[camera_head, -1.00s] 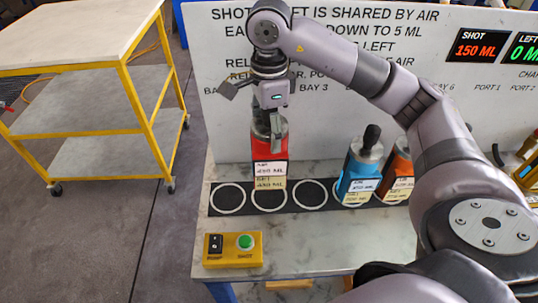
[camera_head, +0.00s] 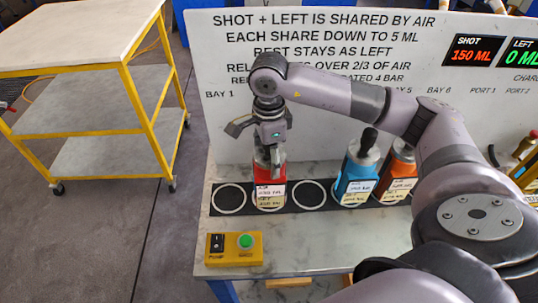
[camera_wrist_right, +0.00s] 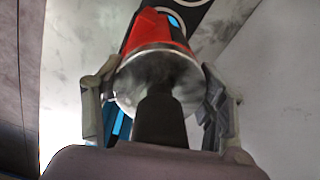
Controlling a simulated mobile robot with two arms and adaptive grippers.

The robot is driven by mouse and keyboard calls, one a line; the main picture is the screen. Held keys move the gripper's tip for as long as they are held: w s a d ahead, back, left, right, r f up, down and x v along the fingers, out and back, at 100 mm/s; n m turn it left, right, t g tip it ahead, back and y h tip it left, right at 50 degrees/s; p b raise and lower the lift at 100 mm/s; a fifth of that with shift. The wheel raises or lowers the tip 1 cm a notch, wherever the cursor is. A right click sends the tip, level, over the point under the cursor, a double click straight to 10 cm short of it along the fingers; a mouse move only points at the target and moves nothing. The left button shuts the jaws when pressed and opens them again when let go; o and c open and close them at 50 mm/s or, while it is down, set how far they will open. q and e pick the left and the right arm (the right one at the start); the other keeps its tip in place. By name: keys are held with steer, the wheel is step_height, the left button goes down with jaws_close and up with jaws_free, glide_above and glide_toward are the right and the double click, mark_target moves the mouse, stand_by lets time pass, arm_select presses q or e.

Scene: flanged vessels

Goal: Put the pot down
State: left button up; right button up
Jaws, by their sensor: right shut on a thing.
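The red pot (camera_head: 263,174), with white and yellowish labels, is upright at the second white ring from the left on the black strip (camera_head: 250,205). It hides most of that ring. I cannot tell whether its base touches the strip. My right gripper (camera_head: 272,163) comes down from above and is shut on the pot's top. In the right wrist view the two fingers (camera_wrist_right: 160,82) flank the pot's metal lid and black knob, with the red body (camera_wrist_right: 155,33) beyond. My left gripper is not in view.
Rings on both sides, first (camera_head: 229,198) and third (camera_head: 310,194), are empty. A blue pot (camera_head: 357,175) and an orange pot (camera_head: 398,178) stand farther right. A yellow button box (camera_head: 233,249) sits in front. A lettered panel (camera_head: 225,100) stands behind; a yellow-framed cart (camera_head: 90,85) is left.

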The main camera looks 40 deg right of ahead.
steer(key=o, duration=2)
steer(key=shift+c, duration=0.2)
steer(key=shift+r, duration=0.15)
steer(key=shift+r, duration=0.2)
step_height(320, 180, up, 7)
steer(key=b, duration=0.2)
steer(key=shift+f+b, duration=0.15)
steer(key=shift+b, duration=0.15)
step_height(320, 180, up, 3)
steer(key=shift+r, duration=0.1)
steer(key=shift+r+p, duration=0.3)
steer(key=shift+r, duration=0.5)
steer(key=shift+s, duration=0.1)
